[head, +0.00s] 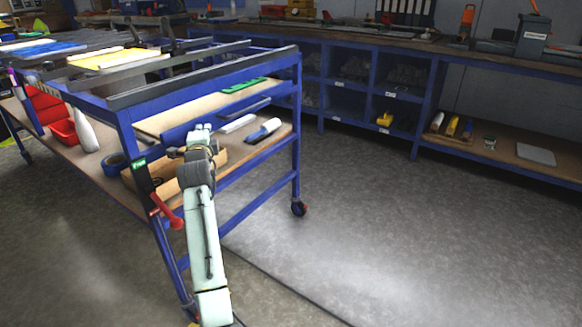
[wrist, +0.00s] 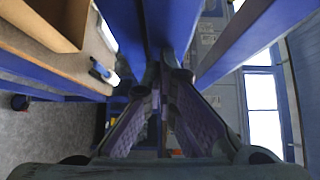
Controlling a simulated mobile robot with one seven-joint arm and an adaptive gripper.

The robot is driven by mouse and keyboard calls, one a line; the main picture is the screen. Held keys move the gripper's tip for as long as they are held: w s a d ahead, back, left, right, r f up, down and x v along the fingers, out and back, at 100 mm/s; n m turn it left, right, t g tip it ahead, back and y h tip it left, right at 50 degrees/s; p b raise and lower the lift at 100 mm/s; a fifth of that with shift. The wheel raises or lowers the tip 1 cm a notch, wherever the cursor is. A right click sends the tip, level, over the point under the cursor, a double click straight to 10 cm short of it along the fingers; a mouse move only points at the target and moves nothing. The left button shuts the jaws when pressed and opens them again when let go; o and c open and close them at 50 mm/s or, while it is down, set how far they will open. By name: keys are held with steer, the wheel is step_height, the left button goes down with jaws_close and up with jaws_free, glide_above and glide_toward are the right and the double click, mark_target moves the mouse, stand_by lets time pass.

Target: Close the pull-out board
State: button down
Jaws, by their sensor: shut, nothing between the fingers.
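The pull-out board (head: 190,108) is a light wooden panel with a blue edge under the top of the blue trolley (head: 215,83). It seems to stick out on the near side, but how far I cannot tell. My gripper (head: 200,128) is at the board's near blue edge, partly overlapping it in the head view. In the wrist view my gripper (wrist: 163,80) has its two ribbed fingers converging with nothing between them. A wide blue surface fills the top middle just beyond the fingertips; whether they touch it I cannot tell.
The trolley's lower shelf holds a cardboard box (head: 187,172), a white bottle (head: 84,130), a blue tape roll (head: 112,164) and a blue-white bottle (head: 264,131). A red-handled tool (head: 164,208) hangs close to my arm. A blue-framed workbench (head: 345,80) stands behind. The floor at right is clear.

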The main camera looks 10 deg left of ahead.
steer(key=shift+w+a+r, duration=0.1)
steer(key=shift+a, duration=0.2)
stand_by(0.4)
